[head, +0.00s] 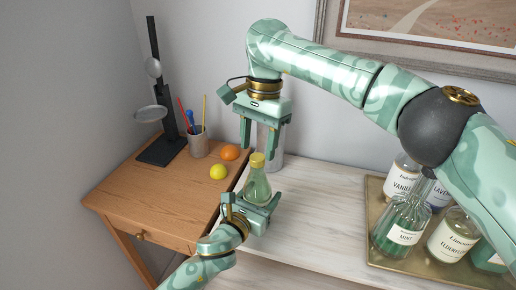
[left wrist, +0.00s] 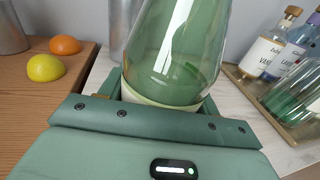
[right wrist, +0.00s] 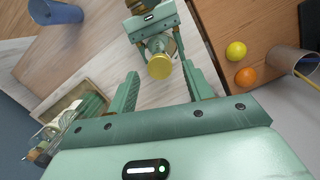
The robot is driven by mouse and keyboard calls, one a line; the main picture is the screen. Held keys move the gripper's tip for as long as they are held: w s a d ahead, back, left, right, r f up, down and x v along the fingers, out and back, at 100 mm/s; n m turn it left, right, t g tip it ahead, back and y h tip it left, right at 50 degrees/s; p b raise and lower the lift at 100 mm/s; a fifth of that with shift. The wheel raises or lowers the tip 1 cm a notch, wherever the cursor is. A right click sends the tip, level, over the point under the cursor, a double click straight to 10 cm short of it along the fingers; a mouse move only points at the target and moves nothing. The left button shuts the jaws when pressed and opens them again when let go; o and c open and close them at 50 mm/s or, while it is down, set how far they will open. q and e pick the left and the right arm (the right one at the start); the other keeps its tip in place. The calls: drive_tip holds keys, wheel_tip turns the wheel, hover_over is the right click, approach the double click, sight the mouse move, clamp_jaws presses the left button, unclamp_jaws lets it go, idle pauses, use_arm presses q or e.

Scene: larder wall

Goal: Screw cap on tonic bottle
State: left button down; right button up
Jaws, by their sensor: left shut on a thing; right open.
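The tonic bottle (head: 257,187) is green glass and stands upright, with a gold cap (head: 257,160) on its top. I cannot tell how tightly the cap sits. My left gripper (head: 251,199) is shut around the lower part of the bottle. The left wrist view shows the bottle's body (left wrist: 175,45) close up between the jaws. My right gripper (head: 259,150) points down above the bottle, open and empty. In the right wrist view the cap (right wrist: 160,66) lies in the gap between the open fingers, beyond their tips, apart from them.
A wooden side table (head: 165,203) holds a lemon (head: 218,172), an orange (head: 230,152), a pencil cup (head: 198,146) and a black stand (head: 160,150). A grey canister (head: 277,160) stands behind the bottle. A gold tray (head: 385,250) with labelled bottles is at right. The pale counter between is clear.

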drive_tip(key=shift+r, duration=1.2)
drive_tip(key=shift+c, duration=0.4)
